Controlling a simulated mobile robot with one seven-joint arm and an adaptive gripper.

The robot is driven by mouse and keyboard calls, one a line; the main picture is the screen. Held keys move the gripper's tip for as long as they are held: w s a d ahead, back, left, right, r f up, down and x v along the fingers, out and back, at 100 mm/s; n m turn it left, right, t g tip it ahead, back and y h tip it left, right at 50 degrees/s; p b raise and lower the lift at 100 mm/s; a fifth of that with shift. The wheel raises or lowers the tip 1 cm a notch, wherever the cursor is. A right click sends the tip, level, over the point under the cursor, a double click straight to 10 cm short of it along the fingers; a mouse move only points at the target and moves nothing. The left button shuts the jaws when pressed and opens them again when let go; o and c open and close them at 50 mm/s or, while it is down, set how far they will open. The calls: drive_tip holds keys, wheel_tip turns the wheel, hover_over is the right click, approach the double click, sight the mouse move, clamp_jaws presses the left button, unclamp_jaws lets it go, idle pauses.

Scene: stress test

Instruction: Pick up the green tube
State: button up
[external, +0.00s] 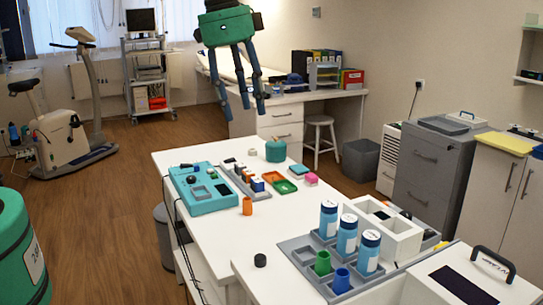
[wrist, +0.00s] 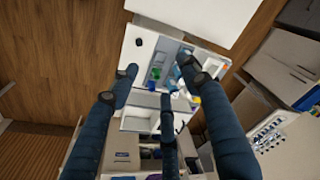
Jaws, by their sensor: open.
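The green tube (external: 322,262) is a short upright cylinder in the grey compartment tray (external: 292,246) on the near white table. It stands beside a blue tube (external: 342,281) of like size. In the wrist view, the green tube (wrist: 156,73) is small, near the middle, between my spread fingers. My gripper (external: 245,107) has three dark blue fingers hanging from a green palm. It is open and empty, high in the air at the top of the external view, well apart from the tube. The fingers also show in the wrist view (wrist: 161,82).
Blue bottles with white labels (external: 347,236) stand close to the tube in the tray. A white open box (external: 402,240) is behind them, a black round piece (external: 260,260) left of the tray. The farther table holds a teal device (external: 192,190) and an orange cylinder (external: 247,205).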

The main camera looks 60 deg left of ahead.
drive_tip(key=w+d+f+m+g+p, duration=0.1)
drive_tip(key=w+d+f+m+p, duration=0.1)
drive_tip(key=w+d+f+p, duration=0.45)
drive_tip(key=m+g+p, duration=0.1)
drive_tip(key=m+p, duration=0.1)
drive_tip(key=p, duration=0.1)
hover_over(323, 265)
drive_tip(key=w+a, duration=0.1)
wheel_tip(323, 265, down, 10)
drive_tip(key=shift+a+f+y, duration=0.2)
drive_tip(key=shift+f+y, duration=0.05)
drive_tip(key=shift+y, duration=0.05)
drive_tip(key=shift+w+f, duration=0.1)
drive_tip(key=shift+f, duration=0.05)
wheel_tip(323, 265, down, 8)
drive_tip(key=shift+f+p, duration=0.15)
drive_tip(key=shift+p, duration=0.35)
drive_tip(key=shift+f, duration=0.15)
drive_tip(key=shift+s+d+f+p, duration=0.15)
drive_tip(key=shift+f+p, duration=0.3)
drive_tip(key=shift+f, duration=2)
